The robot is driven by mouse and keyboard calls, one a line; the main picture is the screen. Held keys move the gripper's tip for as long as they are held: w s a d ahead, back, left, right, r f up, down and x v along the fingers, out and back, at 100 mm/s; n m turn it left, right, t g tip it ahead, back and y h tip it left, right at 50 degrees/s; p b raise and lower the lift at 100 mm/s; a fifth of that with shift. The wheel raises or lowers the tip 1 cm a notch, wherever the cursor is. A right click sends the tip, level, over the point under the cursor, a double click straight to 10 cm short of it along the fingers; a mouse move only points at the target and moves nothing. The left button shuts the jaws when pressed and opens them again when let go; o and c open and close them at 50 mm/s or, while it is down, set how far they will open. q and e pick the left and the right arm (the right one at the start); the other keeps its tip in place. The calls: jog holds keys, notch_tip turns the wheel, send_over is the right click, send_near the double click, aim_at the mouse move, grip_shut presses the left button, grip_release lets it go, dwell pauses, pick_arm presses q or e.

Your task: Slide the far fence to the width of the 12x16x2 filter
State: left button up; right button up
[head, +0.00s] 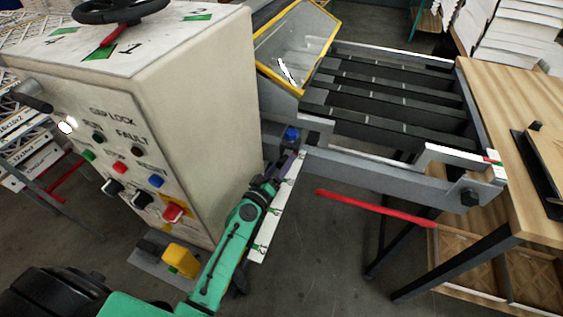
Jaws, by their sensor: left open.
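The machine's bed (385,90) of dark slats lies at upper middle. A pale rail (390,53) runs along its far side and looks like the far fence. A white bracket (455,156) stands at its near right corner. A white scale strip (275,215) with green marks slopes down beside the cabinet. My left gripper (284,166) is open at the strip's upper end, below a blue knob (291,133). I cannot tell whether it touches anything. My right gripper is out of view. I cannot pick out the 12x16x2 filter; the labels at left are too small to read surely.
The cream control cabinet (225,120) stands left of my green arm. A yellow-framed clear guard (297,45) rises over the bed's left end. A red bar (375,207) sticks out below the bed. A wooden table (500,120) and white stacks (510,40) are at right.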

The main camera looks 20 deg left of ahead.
pick_arm(q)
grip_shut()
dwell(1.4)
